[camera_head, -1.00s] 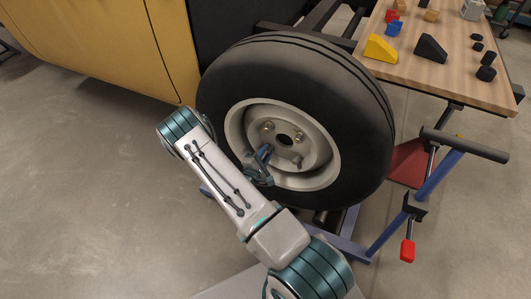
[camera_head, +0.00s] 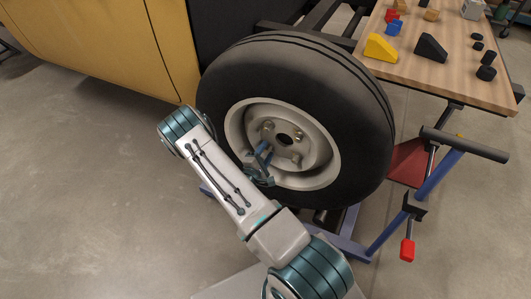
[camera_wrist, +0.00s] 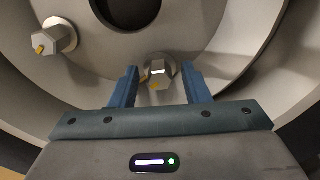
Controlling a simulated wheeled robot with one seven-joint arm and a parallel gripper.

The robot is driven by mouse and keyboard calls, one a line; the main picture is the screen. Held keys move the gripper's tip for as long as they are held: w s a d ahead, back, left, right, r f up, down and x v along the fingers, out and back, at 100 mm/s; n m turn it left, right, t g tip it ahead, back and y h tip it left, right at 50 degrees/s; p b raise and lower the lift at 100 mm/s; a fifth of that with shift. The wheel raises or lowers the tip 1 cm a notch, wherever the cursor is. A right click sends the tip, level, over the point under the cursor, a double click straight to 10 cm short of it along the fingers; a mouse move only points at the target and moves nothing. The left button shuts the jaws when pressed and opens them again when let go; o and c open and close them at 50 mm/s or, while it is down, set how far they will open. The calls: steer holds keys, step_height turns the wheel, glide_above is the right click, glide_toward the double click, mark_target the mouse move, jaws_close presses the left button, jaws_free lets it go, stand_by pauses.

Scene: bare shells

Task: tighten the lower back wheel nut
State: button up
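The wheel (camera_head: 236,120) stands upright, a black tyre on a pale rim, with nuts around its dark centre hole. In the wrist view a hex nut (camera_wrist: 158,70) with a yellow tip lies between the fingertips of my gripper (camera_wrist: 160,72). The two blue fingers are apart, with a gap on each side of the nut. A second yellow-tipped nut (camera_wrist: 55,38) is at the upper left. In the head view my gripper (camera_head: 265,158) is at the lower left of the hub, and the nut at its fingers is hidden there.
A wooden table (camera_head: 462,72) with several blocks stands right of the wheel. A blue stand (camera_head: 440,175) with a red-handled clamp (camera_head: 407,250) is at the lower right. A yellow body panel (camera_head: 110,40) is at the left. The floor at the left is clear.

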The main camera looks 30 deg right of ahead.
steer(key=p+v, duration=0.3)
steer(key=v, duration=1)
steer(key=shift+s+a, duration=0.25)
steer(key=shift+a, duration=0.05)
